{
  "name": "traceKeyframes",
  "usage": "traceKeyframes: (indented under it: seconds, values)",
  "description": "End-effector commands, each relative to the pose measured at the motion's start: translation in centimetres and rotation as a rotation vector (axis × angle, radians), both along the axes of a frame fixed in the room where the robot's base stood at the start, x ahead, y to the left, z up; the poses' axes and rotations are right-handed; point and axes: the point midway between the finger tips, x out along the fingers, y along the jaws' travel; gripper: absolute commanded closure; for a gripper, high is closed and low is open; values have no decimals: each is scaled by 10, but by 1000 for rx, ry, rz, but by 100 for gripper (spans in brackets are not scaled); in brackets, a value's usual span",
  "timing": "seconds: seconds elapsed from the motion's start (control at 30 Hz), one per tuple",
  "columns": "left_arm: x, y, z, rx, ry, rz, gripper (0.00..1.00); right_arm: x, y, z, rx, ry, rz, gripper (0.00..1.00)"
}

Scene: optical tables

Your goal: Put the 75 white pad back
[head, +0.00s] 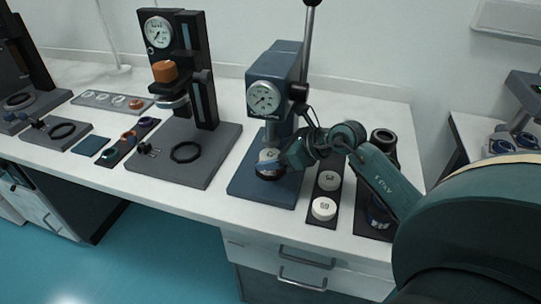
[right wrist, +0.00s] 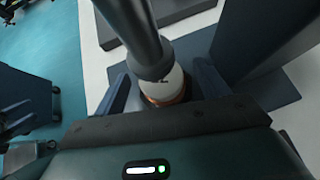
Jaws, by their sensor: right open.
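A white pad (head: 268,156) is under the ram of the blue dial press (head: 270,90), above its base plate. Its marking is too small to read. My right gripper (head: 272,166) is at the pad from the right, fingers open. In the right wrist view the white pad (right wrist: 166,84) lies between the two fingers, with a brown-orange ring below it; whether the fingers touch it I cannot tell.
A black dial press (head: 200,60) with an orange knob stands to the left, a black ring (head: 186,152) on its base. Another dark tray (head: 370,226) with black cylinders stands right of the pad tray, partly behind my right arm. The press lever (head: 308,40) rises above the blue press.

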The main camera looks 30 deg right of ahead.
Motion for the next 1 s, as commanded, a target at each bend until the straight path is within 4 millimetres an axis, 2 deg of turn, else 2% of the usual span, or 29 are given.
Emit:
traceKeyframes:
  seconds: [0.13, 0.77, 1.0]
  values:
    - [0, 0, 0, -2, 0, 1, 46, 0, 0, 0, 0, 0, 0, 26]
    - [2, -2, 4, -11, -7, 6, 46, 0, 0, 0, 0, -1, 0, 78]
    - [2, -1, 4, -9, -7, 7, 46, 0, 0, 2, 0, -1, 1, 79]
